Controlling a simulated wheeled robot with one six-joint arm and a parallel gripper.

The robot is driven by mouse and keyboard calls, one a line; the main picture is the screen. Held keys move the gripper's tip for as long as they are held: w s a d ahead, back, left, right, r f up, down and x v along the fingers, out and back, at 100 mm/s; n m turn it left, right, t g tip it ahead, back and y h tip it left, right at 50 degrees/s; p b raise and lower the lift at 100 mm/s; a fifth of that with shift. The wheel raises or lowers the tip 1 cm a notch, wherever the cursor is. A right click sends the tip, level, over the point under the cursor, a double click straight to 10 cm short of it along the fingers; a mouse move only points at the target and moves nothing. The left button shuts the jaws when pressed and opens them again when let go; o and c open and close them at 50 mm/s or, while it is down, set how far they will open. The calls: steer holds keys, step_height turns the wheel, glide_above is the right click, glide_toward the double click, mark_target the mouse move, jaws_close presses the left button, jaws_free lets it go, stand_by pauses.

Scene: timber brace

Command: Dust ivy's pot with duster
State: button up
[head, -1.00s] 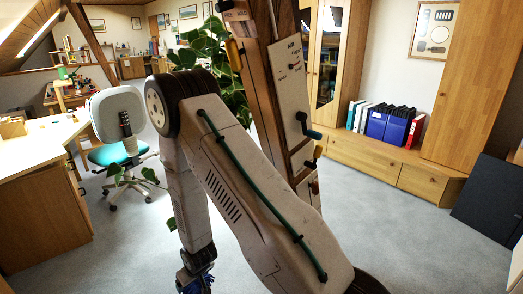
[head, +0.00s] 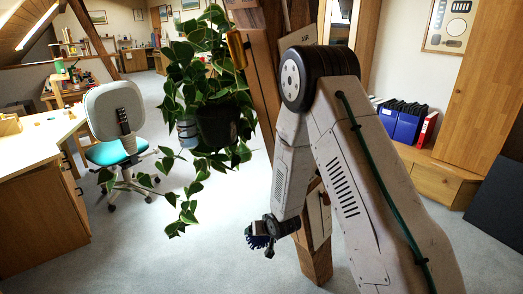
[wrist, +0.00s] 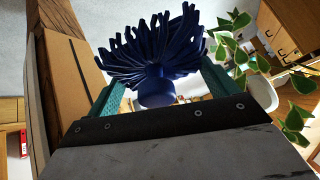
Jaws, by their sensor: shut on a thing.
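The ivy (head: 200,68) hangs beside the timber post in the head view, its vines trailing below its dark pot (head: 217,130). Leaves partly cover the pot. My gripper (head: 270,228) is below and to the right of the pot, apart from it. It is shut on the blue duster (head: 257,241). In the wrist view the duster (wrist: 155,50) stands between the teal fingers of my gripper (wrist: 160,92), its bristles spread out. Ivy leaves (wrist: 295,85) show at the right of that view; I cannot make out the pot there.
The timber post (head: 262,90) stands behind my arm, with a yellow-handled thing (head: 236,48) on it. A pale bluish container (head: 187,133) hangs by the pot's left side. A desk (head: 40,145) and chair (head: 115,110) stand left. Carpet (head: 150,255) is clear at the front.

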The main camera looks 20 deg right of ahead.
steer(key=w+r+m+t, duration=0.25)
steer(key=r+t, duration=0.55)
steer(key=r, duration=0.7)
steer(key=w+r+m+t, duration=0.2)
steer(key=w+r+t, duration=0.2)
steer(key=r+t, duration=0.75)
steer(key=w+a+r+g, duration=0.2)
steer(key=w+r+g, duration=0.1)
steer(key=w+r, duration=0.1)
steer(key=shift+w+a+r+y, duration=0.2)
steer(key=shift+w+r+y, duration=0.1)
steer(key=shift+w+y, duration=0.15)
steer(key=shift+w+a+r+g, duration=0.1)
steer(key=shift+w+a+g, duration=0.05)
steer(key=shift+w, duration=0.25)
steer(key=shift+w+a+r+g, duration=0.1)
steer(key=shift+w+a, duration=0.05)
steer(key=shift+w, duration=0.25)
steer(key=shift+s+d+r, duration=0.1)
steer(key=shift+s+r, duration=0.15)
steer(key=shift+r, duration=0.65)
steer(key=shift+s+d+r, duration=0.1)
steer(key=shift+s+r, duration=0.1)
steer(key=shift+r, duration=0.65)
steer(key=shift+w, duration=0.15)
steer(key=shift+f, duration=0.1)
